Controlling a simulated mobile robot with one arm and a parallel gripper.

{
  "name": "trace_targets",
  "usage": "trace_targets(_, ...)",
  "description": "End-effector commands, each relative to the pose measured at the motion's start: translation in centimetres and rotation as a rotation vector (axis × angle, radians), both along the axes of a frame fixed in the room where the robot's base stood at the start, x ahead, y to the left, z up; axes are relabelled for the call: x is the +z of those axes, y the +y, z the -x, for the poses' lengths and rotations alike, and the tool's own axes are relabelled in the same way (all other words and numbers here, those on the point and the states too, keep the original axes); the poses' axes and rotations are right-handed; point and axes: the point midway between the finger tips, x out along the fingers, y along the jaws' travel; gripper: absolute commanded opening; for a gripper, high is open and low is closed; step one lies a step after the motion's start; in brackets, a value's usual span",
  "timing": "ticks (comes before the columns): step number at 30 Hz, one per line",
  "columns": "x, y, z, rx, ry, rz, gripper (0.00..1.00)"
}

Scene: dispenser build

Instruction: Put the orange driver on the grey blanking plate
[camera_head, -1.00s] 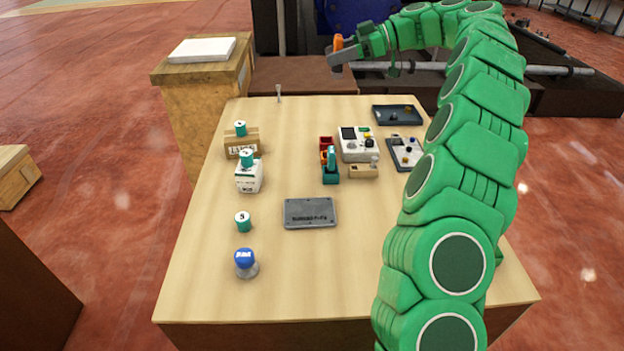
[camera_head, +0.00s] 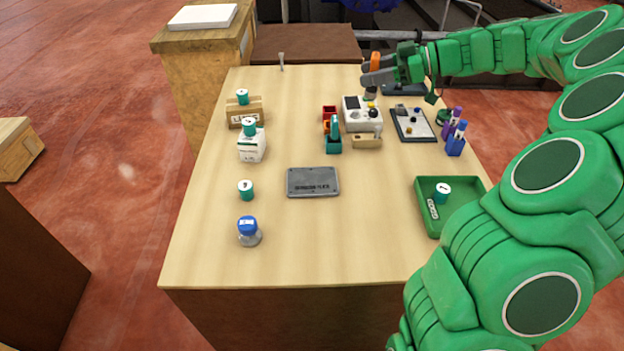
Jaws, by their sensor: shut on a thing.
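The orange driver (camera_head: 375,62) is upright in my gripper (camera_head: 377,77), which is shut on it above the far right part of the table. Its orange handle shows above the fingers and a darker part shows below them. The white device's far edge lies just below it in the picture. The grey blanking plate (camera_head: 313,182) lies flat near the middle of the table, with dark lettering on it and nothing on top. My gripper is well beyond the plate and to its right.
A white device (camera_head: 362,117), a teal tool (camera_head: 333,139) and a wooden block (camera_head: 366,142) stand between gripper and plate. A blue-capped jar (camera_head: 249,233) stands left. Table around the plate is clear.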

Motion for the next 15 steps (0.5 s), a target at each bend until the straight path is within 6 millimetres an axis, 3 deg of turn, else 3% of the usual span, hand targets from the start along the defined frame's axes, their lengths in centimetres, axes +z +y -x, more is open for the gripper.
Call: trace_targets(15, -3.1, 3.7, 10.2, 0.052, -0.002, -0.001, 0.18)
